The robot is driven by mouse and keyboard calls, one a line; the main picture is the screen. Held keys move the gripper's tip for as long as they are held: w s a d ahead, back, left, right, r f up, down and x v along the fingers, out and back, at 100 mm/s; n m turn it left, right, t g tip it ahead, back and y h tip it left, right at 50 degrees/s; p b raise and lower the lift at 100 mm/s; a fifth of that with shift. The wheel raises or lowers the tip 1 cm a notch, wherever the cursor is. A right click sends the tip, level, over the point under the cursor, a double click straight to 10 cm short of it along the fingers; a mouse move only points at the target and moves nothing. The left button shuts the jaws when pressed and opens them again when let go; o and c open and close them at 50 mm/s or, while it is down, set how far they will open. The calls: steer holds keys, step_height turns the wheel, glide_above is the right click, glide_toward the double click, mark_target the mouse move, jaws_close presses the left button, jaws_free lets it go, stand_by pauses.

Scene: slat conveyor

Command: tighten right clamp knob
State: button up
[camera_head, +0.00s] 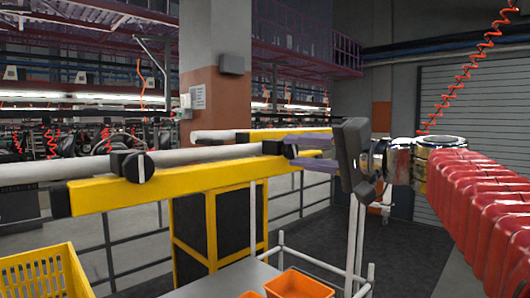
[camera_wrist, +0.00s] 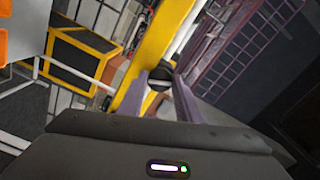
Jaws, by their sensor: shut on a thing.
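The right clamp knob (camera_head: 288,149) is black and sits on a clamp at the right part of the pale guide rod (camera_head: 215,152), above the yellow beam (camera_head: 200,182). My gripper (camera_head: 291,149) reaches in from the right, and its two purple-grey fingers are shut on this knob. The wrist view shows the knob (camera_wrist: 161,76) between the fingertips of my gripper (camera_wrist: 160,78). The fingers hide part of the knob, and I see no mark on it. The left clamp knob (camera_head: 138,166) is black with an upright white mark and stands apart from my gripper.
A yellow crate (camera_head: 45,272) is at the lower left. An orange bin (camera_head: 299,285) is on the grey table (camera_head: 215,281) below the beam. A second beam (camera_head: 258,134) runs behind. Railings and a pillar (camera_head: 213,110) stand further back.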

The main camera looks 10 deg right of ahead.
steer(key=shift+f+m, duration=0.15)
steer(key=shift+m, duration=2.15)
steer(key=shift+f, duration=0.1)
steer(key=o, duration=1)
steer(key=shift+o, duration=0.2)
steer(key=v, duration=1.3)
steer(key=shift+s+d, duration=0.3)
